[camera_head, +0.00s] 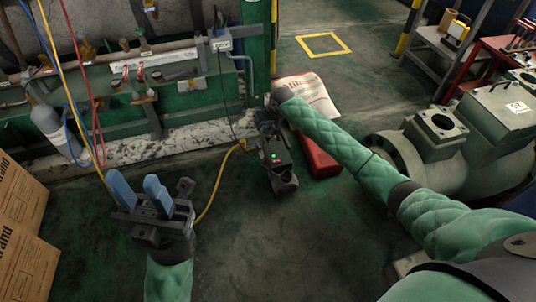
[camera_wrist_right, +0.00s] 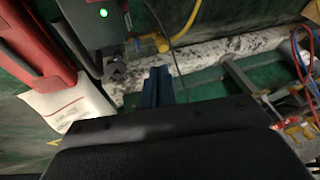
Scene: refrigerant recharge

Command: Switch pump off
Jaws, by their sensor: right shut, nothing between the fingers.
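The pump (camera_head: 279,158) is a dark grey unit on the floor in the middle of the head view. A green light and a small red part show on it. Its lit end also shows at the top left of the right wrist view (camera_wrist_right: 90,18). My right gripper (camera_wrist_right: 155,84) is shut and empty, its blue fingers together beside the pump and apart from its lit face. In the head view it is mostly hidden around the end of my right arm. My left gripper (camera_head: 138,187) is open and empty, left of the pump.
A red case (camera_head: 319,152) lies right of the pump, with a white bag (camera_head: 307,93) behind it. A yellow hose (camera_head: 219,180) runs to the pump. Cardboard boxes (camera_head: 22,215) stand at the left; a large green-grey machine (camera_head: 470,150) stands right.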

